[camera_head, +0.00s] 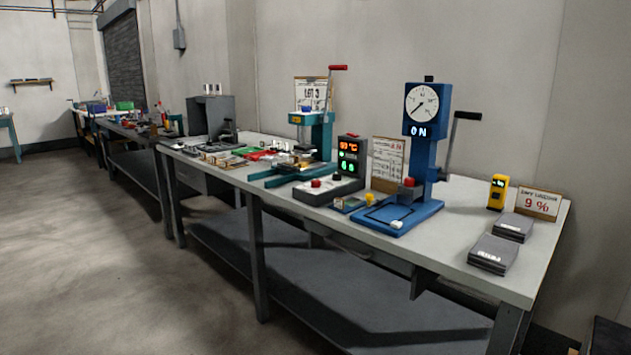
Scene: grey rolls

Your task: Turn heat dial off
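A dark controller (350,157) with a lit orange and green display, seemingly a temperature reading, stands upright on the long workbench. A low dark box (326,192) with a red knob (316,183) on top sits in front of it. Which part is the heat dial is too small to tell. A teal press (318,135) with a red-tipped lever stands just behind and left of the controller. A blue press (424,160) to the right has a round white gauge (421,104) and a lit sign reading ON. My gripper is not in view.
The grey workbench (465,230) has a lower shelf (330,295). Two grey boxes (493,254), a yellow meter (497,192) and a 9 % sign (539,203) stand at its right end. Open floor (100,270) lies in front and left.

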